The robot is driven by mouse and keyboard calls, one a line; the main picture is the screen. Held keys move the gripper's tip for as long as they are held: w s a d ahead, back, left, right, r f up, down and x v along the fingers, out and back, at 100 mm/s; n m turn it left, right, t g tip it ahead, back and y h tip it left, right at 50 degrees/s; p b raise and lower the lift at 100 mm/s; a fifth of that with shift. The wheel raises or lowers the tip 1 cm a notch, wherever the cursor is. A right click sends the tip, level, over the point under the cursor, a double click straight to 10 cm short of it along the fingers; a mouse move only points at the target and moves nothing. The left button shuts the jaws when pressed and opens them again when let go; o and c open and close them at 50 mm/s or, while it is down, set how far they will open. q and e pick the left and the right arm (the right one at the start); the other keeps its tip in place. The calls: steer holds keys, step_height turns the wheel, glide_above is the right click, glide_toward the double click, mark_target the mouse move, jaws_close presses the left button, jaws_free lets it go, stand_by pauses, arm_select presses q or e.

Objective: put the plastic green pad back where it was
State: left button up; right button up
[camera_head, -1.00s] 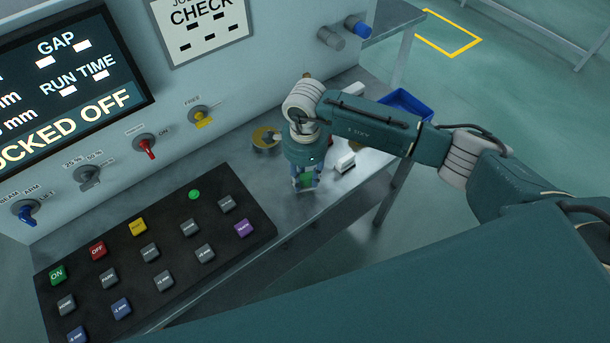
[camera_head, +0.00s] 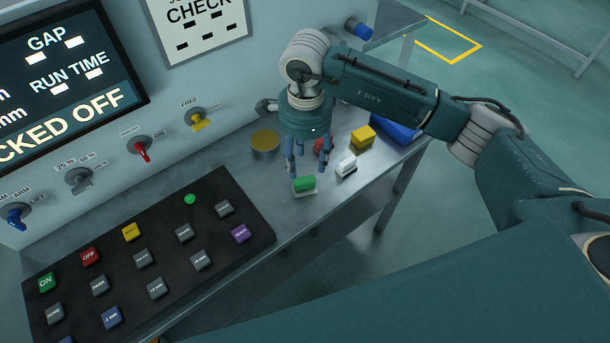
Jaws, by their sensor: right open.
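The green pad (camera_head: 304,184) rests on a small white base on the metal shelf, near the shelf's front edge. My right gripper (camera_head: 309,170) hangs above and just behind the pad, pointing down. Its blue fingers are spread, with nothing seen between them, and they look apart from the pad. My left gripper is not in view.
A white block (camera_head: 346,166), a yellow block (camera_head: 363,137) and a partly hidden red one (camera_head: 322,145) sit right of the pad. A blue bin (camera_head: 398,132) stands behind them. A brass disc (camera_head: 265,141) lies to the left. The button panel (camera_head: 150,250) fills the lower left.

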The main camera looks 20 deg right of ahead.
steer(key=shift+r, duration=1.45)
